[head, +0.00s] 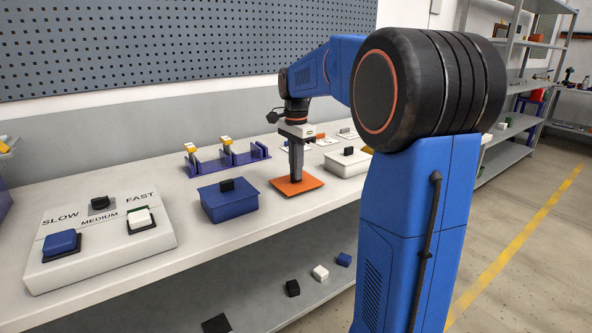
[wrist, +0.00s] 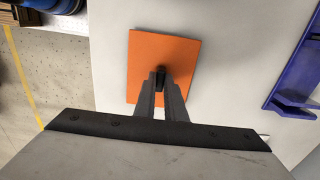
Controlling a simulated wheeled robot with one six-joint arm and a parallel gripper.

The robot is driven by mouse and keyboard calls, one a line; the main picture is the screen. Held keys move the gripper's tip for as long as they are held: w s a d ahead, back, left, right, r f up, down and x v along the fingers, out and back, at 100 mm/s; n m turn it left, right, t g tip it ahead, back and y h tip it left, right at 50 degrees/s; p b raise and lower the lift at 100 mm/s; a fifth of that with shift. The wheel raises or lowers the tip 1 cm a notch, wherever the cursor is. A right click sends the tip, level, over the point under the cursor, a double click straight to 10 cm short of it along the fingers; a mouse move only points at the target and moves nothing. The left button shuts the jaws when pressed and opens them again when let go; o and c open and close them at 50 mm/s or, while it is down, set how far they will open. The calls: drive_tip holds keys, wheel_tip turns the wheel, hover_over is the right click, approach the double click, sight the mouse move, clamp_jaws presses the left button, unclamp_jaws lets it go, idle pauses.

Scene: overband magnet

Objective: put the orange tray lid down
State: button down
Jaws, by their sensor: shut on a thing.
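The orange tray lid (head: 312,184) is a flat orange plate at the bench top, right of the blue tray. In the wrist view the lid (wrist: 180,50) lies below my fingers, with a small dark knob between the fingertips. My gripper (head: 297,176) points straight down over the lid's middle and is shut on that knob; the fingers also show in the wrist view (wrist: 160,84). The lid looks level and at or very close to the bench surface; I cannot tell whether it touches.
A blue lidded box (head: 228,203) with a black knob stands just left of the lid. A white box (head: 347,163) stands to the right. A blue rack (head: 226,160) with upright pieces is behind. A SLOW/MEDIUM/FAST panel (head: 100,250) is at the left. Small blocks lie on the lower shelf.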

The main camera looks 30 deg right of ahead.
drive_tip(key=shift+f, duration=0.2)
drive_tip(key=c, duration=1.8)
unclamp_jaws()
drive_tip(key=shift+r, duration=0.1)
wheel_tip(320, 180, up, 12)
drive_tip(key=s+a+f+n+t, duration=0.1)
drive_tip(key=s+a+f+n, duration=0.35)
drive_tip(key=s, duration=0.35)
drive_tip(key=s+a+f+n+t, duration=0.1)
drive_tip(key=s+a+f+n, duration=0.25)
drive_tip(key=s+a, duration=0.35)
drive_tip(key=s+a+f+n+t, duration=0.1)
drive_tip(key=s+f+n, duration=0.2)
drive_tip(key=s+f, duration=0.1)
drive_tip(key=s+a+f+n+t, duration=0.1)
drive_tip(key=s+a+f+n, duration=0.1)
drive_tip(key=s+f, duration=0.3)
drive_tip(key=s+a+f+n, duration=0.1)
drive_tip(key=s+f+n, duration=0.3)
drive_tip(key=s+f, duration=0.1)
drive_tip(key=shift+s+a+n+t, duration=0.15)
drive_tip(key=shift+s+n+t, duration=0.2)
drive_tip(key=shift+s, duration=0.25)
